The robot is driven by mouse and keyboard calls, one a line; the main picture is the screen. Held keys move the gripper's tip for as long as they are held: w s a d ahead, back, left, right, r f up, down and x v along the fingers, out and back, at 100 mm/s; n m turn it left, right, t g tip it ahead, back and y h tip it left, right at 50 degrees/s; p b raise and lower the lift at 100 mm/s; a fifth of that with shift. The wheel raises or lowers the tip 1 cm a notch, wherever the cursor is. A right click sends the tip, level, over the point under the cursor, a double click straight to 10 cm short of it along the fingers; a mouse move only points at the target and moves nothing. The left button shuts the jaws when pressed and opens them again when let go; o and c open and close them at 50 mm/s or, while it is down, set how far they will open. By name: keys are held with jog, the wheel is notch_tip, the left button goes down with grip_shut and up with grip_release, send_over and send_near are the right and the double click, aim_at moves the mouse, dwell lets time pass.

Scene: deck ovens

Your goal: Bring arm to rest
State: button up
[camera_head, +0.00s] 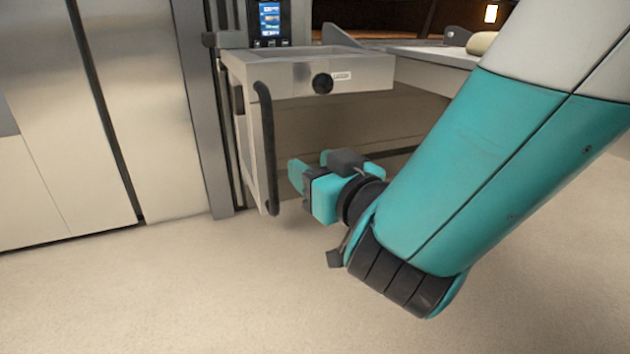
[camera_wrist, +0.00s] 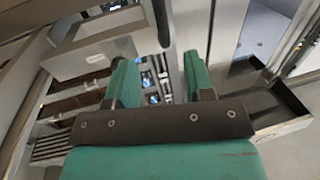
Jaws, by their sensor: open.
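My arm (camera_head: 480,170) reaches down from the upper right in the head view, bent at a dark joint low in the picture. My gripper (camera_head: 297,172) is at its far end, to the right of a dark vertical door handle (camera_head: 267,150). A small gap shows between them in this view. In the wrist view my gripper (camera_wrist: 160,78) has two teal fingers standing apart, with nothing seen held between them. The dark handle (camera_wrist: 163,22) shows beyond and above the fingers there. The far finger is partly hidden in the head view.
The handle is on an open door (camera_head: 244,140) below a metal oven front (camera_head: 310,75) with a black knob (camera_head: 322,82). A lit display (camera_head: 270,20) is above. Tall steel panels (camera_head: 130,90) stand at left. A loaf-like thing (camera_head: 481,43) lies at upper right. The floor (camera_head: 180,300) is clear.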

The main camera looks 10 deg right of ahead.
jog(key=d+r+m+g+h+p, duration=0.4)
jog(key=d+m+h+p, duration=0.25)
jog(key=d+p, duration=0.3)
jog(key=s+r+n+g+y+p, duration=0.1)
jog(key=s+r+n+g+p, duration=0.3)
jog(key=s+r+g+p, duration=0.45)
jog(key=s+r+n+g+y+p, duration=0.25)
jog(key=s+r+n, duration=0.2)
jog(key=s, duration=0.65)
notch_tip(320, 180, up, 37)
jog(key=s+g+h+p, duration=0.1)
jog(key=p, duration=3.6)
jog(key=shift+s+d+r, duration=0.15)
jog(key=shift+d, duration=0.05)
